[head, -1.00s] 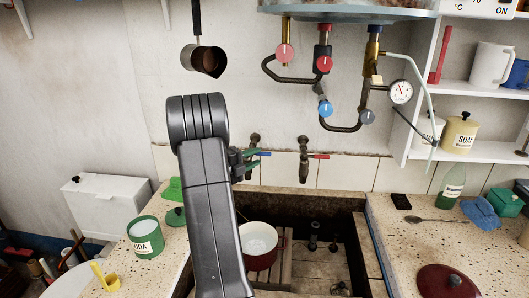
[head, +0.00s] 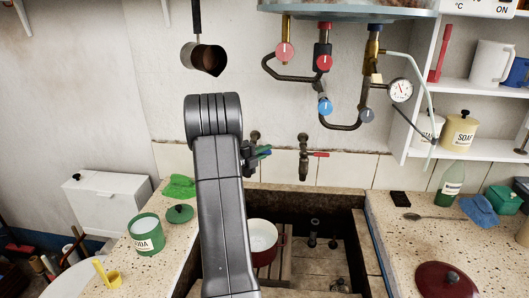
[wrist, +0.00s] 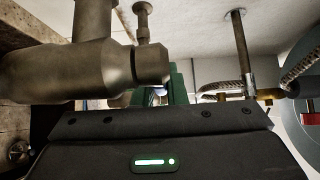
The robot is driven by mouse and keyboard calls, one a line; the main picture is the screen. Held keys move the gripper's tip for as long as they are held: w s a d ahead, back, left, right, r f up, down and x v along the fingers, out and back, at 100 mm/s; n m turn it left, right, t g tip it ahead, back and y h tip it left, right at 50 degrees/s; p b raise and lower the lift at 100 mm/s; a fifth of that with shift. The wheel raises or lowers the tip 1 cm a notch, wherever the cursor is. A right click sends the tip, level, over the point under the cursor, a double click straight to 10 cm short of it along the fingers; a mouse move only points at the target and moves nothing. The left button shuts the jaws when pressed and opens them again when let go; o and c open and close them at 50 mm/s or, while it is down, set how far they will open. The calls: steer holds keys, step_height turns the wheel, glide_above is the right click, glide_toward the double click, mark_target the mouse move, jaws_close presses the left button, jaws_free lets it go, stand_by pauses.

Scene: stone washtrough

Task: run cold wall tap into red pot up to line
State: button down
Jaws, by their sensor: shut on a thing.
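The red pot (head: 268,256), white inside, stands on a wooden slatted rack in the trough, partly hidden by my arm. No water or fill line can be made out in it. The left wall tap (head: 255,136) has a blue lever (head: 266,152); its lower part is hidden behind my arm. My gripper (head: 260,154), with green fingers, is shut on this lever. In the wrist view the brass tap body (wrist: 85,70) fills the left, and the green fingers (wrist: 177,82) are partly hidden. No stream shows below the tap.
A second wall tap (head: 303,152) with a red lever is close at right. Pipes with red and blue knobs (head: 325,108) and a gauge (head: 401,90) hang above. A soda tin (head: 146,238) stands on the left counter, a dark red lid (head: 447,281) on the right.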

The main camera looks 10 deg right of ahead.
steer(key=shift+s+a+r+m+g+h+p, duration=0.2)
steer(key=shift+m+g+h+p, duration=0.15)
steer(key=shift+g+p, duration=0.35)
steer(key=shift+s+f+m+g+h+p, duration=0.2)
steer(key=shift+s+m+g+h+p, duration=0.15)
steer(key=shift+m+g+p, duration=0.5)
steer(key=c, duration=1.5)
jaws_free()
steer(key=shift+o, duration=0.2)
steer(key=shift+a, duration=0.1)
steer(key=b+v, duration=0.2)
steer(key=v, duration=1.1)
steer(key=shift+a+b, duration=0.25)
steer(key=shift+b, duration=0.1)
